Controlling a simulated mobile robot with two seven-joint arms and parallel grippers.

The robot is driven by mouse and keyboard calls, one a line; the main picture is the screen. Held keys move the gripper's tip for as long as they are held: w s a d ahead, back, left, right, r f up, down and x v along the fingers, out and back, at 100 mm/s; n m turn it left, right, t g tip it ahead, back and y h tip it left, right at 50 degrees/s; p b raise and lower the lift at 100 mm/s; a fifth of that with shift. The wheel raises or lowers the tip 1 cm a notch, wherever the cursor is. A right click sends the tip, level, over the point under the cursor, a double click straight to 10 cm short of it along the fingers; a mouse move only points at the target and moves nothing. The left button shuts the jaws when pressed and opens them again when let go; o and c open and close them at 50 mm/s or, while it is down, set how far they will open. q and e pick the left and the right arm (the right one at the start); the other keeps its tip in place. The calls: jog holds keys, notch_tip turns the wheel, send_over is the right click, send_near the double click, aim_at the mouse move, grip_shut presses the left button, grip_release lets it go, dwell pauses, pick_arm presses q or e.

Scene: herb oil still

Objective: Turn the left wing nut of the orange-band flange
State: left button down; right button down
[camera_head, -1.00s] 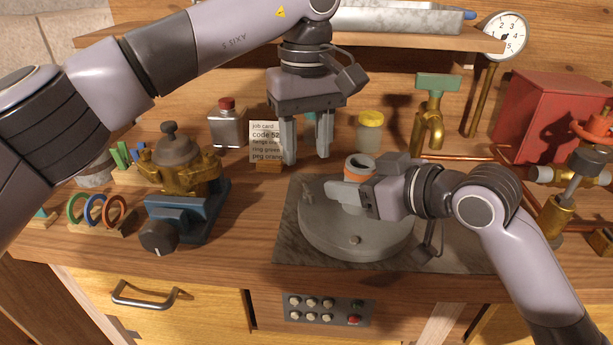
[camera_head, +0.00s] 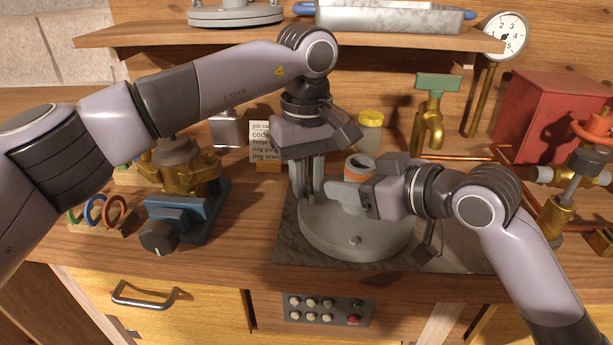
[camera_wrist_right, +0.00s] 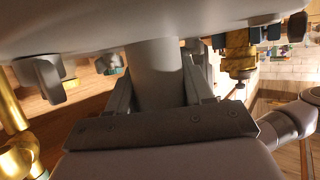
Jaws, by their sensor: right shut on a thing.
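The round grey flange (camera_head: 345,238) lies on a dark slab, with a neck carrying an orange band (camera_head: 360,164) rising from it. My right gripper (camera_head: 350,195) is shut on the neck, below the band. The grey neck (camera_wrist_right: 155,75) also shows between its fingers in the right wrist view. My left gripper (camera_head: 307,192) is pointed down at the flange's left edge, its fingers apart around the left wing nut's place. The wing nut is mostly hidden by the fingers, and I cannot tell whether they touch it.
A job card (camera_head: 262,140) and a yellow-lidded jar (camera_head: 370,132) stand behind. A brass device on a blue vise (camera_head: 180,218) and several coloured rings are at left. A brass tap (camera_head: 432,115), copper pipes and a red box (camera_head: 560,110) are at right.

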pick_arm(q)
jog(key=shift+n, duration=0.3)
jog(key=n, duration=0.5)
jog(key=shift+s+a+n, duration=0.15)
jog(key=shift+s+n, duration=0.05)
jog(key=shift+n, duration=0.1)
jog(key=n, duration=0.6)
jog(key=shift+s, duration=0.2)
jog(key=shift+n, duration=0.3)
jog(key=c, duration=1.1)
grip_release()
jog(key=shift+o, duration=0.2)
jog(key=shift+r, duration=0.15)
notch_tip(320, 180, up, 12)
